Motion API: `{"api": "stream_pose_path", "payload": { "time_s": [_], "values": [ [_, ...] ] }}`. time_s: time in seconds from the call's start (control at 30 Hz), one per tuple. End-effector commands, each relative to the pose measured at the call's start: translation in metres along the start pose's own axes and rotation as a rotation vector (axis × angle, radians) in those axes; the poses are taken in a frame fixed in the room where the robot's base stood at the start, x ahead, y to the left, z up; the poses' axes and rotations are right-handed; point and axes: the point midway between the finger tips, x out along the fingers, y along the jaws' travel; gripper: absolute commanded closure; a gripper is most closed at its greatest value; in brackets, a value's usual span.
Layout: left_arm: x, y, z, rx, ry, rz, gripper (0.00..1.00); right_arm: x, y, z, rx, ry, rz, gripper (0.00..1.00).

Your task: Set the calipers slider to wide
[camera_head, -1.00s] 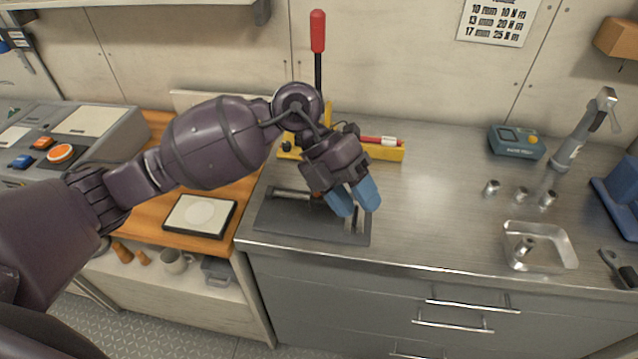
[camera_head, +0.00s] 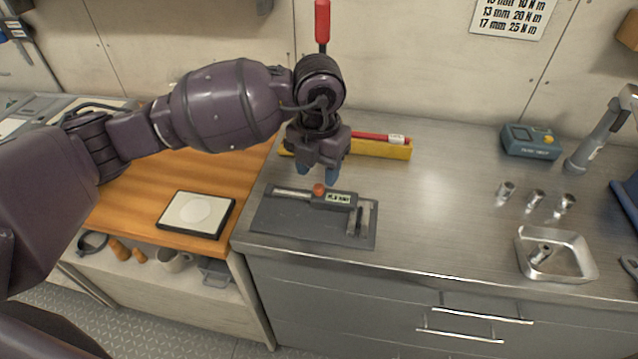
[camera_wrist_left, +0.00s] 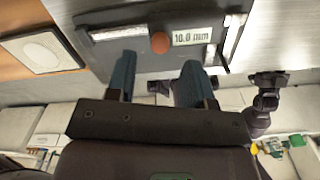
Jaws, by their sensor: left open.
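The calipers (camera_head: 300,194) lie on a dark grey base plate (camera_head: 285,225) on the steel counter. Their slider carries an orange knob (camera_head: 319,189) and a small display (camera_head: 338,198). In the left wrist view the display (camera_wrist_left: 193,37) seems to read 10.0 or 18.0 mm. My left gripper (camera_head: 317,174) is open and empty, just behind the knob and pointing down. In the left wrist view its blue fingers (camera_wrist_left: 156,76) are spread on either side of the orange knob (camera_wrist_left: 159,43), apart from it. My right gripper is not in view.
A yellow holder (camera_head: 380,149) with a red-handled tool stands behind the plate. A framed white pad (camera_head: 197,214) lies on the wooden top at left. Several metal sockets (camera_head: 536,199) and a metal tray (camera_head: 590,265) are at right. The counter between is clear.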

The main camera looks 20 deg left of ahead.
Motion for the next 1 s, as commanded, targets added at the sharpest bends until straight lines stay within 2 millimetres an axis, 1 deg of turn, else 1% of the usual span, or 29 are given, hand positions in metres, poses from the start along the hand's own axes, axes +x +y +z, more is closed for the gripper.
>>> {"api": "stream_pose_path", "payload": {
  "time_s": [0.03,0.1,0.2,0.3,0.43,0.7,0.97,1.0],
  "values": [
    [0.01,0.0,0.0,0.0,0.003,-0.001,0.52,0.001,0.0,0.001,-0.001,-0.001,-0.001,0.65],
    [0.02,0.0,-0.001,0.001,0.003,-0.001,0.52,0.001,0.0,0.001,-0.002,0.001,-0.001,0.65],
    [0.032,0.0,0.0,0.0,0.003,-0.001,0.52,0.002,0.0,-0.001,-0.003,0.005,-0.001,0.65],
    [0.038,0.0,0.0,0.0,0.001,-0.002,0.52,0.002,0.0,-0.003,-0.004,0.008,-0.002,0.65],
    [0.043,0.0,0.0,0.001,-0.001,-0.001,0.52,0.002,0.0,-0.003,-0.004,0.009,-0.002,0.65],
    [0.043,0.0,0.0,0.001,-0.001,-0.001,0.52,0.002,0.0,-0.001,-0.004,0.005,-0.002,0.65],
    [0.043,0.0,0.0,0.001,-0.001,-0.001,0.92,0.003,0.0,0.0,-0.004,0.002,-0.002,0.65],
    [0.043,0.0,0.0,0.001,-0.001,-0.001,0.98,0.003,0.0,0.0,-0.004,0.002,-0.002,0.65]
  ]
}}
